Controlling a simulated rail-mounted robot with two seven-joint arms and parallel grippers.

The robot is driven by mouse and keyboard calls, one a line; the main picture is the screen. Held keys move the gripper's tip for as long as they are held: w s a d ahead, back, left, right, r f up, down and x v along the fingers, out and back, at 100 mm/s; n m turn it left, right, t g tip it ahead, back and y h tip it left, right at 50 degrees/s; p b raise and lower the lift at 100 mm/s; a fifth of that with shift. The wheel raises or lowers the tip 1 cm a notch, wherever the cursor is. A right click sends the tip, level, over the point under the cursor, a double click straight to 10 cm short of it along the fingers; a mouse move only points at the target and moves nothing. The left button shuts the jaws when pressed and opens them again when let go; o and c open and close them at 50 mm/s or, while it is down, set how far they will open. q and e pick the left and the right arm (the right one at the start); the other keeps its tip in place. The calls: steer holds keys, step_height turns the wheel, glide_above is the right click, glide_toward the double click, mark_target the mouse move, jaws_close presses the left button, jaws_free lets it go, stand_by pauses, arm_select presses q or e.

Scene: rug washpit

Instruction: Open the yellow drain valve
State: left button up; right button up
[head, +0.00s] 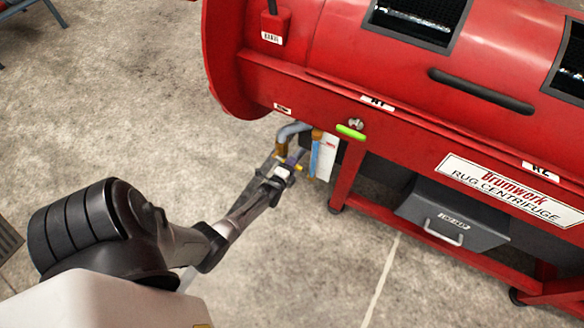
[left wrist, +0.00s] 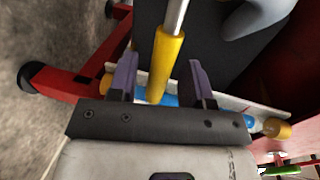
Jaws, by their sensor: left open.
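The yellow drain valve's handle (left wrist: 167,62) shows in the left wrist view as a yellow grip on a metal rod. It stands between the two purple-grey fingers of my left gripper (left wrist: 163,72). The fingers are open, one on each side, with a gap on both sides. In the head view my left gripper (head: 285,168) is at the drain pipe below the red drum, and only a small yellow bit of the handle (head: 299,167) shows there. Most of the valve is hidden by the gripper. My right gripper is not in view.
The red rug centrifuge (head: 400,60) fills the upper right. A grey bent pipe (head: 291,131) and a white and blue plate (head: 325,158) are close to the gripper. A grey drawer box (head: 450,215) hangs under the frame.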

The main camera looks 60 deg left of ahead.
arm_select(q)
steer(key=shift+w+a+f, duration=0.1)
steer(key=shift+w+a, duration=0.15)
steer(key=shift+w, duration=0.2)
jaws_close()
stand_by(0.3)
